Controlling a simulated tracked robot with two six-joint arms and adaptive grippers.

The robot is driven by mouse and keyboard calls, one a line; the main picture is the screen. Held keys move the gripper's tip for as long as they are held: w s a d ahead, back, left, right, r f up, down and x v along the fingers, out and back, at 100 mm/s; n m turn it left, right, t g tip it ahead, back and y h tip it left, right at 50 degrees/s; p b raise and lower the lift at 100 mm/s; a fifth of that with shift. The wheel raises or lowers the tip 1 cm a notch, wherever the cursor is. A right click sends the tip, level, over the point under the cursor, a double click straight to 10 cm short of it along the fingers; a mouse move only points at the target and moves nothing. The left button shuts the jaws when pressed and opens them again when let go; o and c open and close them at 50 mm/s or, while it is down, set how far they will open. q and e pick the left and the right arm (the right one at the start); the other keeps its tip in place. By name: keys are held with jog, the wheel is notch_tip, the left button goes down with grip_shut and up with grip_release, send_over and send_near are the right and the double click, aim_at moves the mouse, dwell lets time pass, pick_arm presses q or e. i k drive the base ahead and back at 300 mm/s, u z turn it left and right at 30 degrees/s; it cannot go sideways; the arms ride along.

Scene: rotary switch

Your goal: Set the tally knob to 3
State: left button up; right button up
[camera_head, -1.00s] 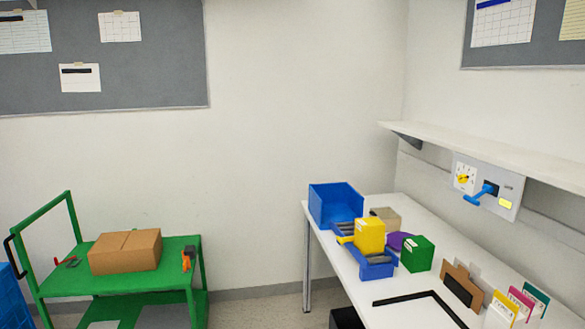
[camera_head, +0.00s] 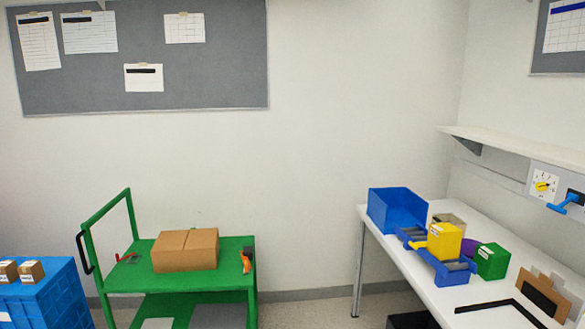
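The tally knob (camera_head: 542,186) is a small yellow knob on a white dial plate with marks around it, on the wall panel (camera_head: 574,184) under the shelf at the right. Its pointer setting is too small to read. A blue lever handle (camera_head: 563,204) sticks out of the panel just right of the dial. The panel's right part is cut off by the picture edge. Neither of my grippers shows.
A white table (camera_head: 478,297) at the right holds a blue bin (camera_head: 397,209), a yellow box (camera_head: 444,241) and a green box (camera_head: 491,261). A green cart (camera_head: 128,278) carries a cardboard box (camera_head: 185,250). A blue crate (camera_head: 52,291) stands left. Floor shows between cart and table.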

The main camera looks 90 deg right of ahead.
aim_at(541, 185)
jog(key=u, duration=0.1)
jog(key=i, duration=1.15)
jog(key=z, duration=1.3)
jog(key=i, duration=0.3)
jog(key=z, duration=2.8)
jog(key=k, duration=0.35)
jog(key=z, duration=0.4)
jog(key=i, duration=1.45)
jog(key=u, duration=0.4)
